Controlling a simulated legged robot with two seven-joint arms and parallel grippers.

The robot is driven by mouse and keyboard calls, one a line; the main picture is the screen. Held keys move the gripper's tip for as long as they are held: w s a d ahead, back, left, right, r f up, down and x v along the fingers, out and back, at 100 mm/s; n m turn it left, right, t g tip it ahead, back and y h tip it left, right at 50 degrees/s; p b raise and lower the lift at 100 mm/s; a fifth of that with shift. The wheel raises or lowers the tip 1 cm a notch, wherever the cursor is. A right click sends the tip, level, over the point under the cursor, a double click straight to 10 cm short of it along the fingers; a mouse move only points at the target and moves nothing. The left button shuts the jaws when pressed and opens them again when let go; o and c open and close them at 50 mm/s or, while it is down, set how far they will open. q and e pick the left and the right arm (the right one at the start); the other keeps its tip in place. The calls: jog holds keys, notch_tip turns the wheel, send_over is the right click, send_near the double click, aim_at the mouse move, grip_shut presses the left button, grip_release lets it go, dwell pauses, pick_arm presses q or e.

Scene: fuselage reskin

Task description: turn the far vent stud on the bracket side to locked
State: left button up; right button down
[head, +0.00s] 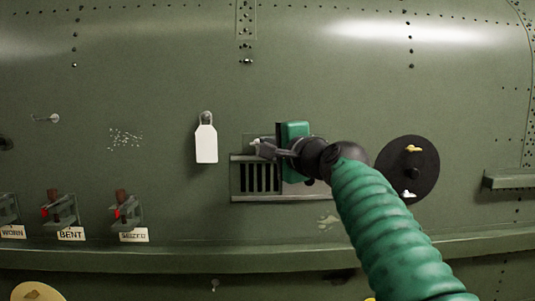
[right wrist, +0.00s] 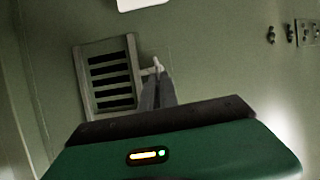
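The vent (head: 236,180) is a framed grille with dark slots in the green fuselage skin. It also shows in the right wrist view (right wrist: 88,98), turned on its side. A small pale vent stud (right wrist: 156,68) with a cross handle stands beside the vent frame, near its upper edge in the head view. My right gripper (head: 262,148) reaches in from the right, and its fingertips, close together, are at this stud. In the right wrist view the fingers (right wrist: 157,82) meet around the stud's stem, with the handle showing past the tips. The right part of the vent is hidden behind my gripper. My left gripper is out of view.
A white tag (head: 206,144) hangs left of the vent. Brackets with red parts sit at lower left above labels, including BENT (head: 71,234). A black disc (head: 425,170) with yellow and white fittings is right of my wrist. A ledge (head: 200,257) runs below.

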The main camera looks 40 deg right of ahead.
jog(key=shift+w+f+m, duration=0.1)
jog(key=shift+f+m, duration=0.25)
jog(key=shift+m, duration=0.05)
jog(key=c, duration=1.7)
grip_release()
jog(key=shift+o, duration=0.4)
jog(key=shift+r, duration=0.1)
jog(key=s+a+b, duration=0.2)
jog(key=s+b, duration=0.5)
jog(key=s, duration=0.9)
jog(key=shift+s+a, duration=0.25)
jog(key=shift+s, duration=0.05)
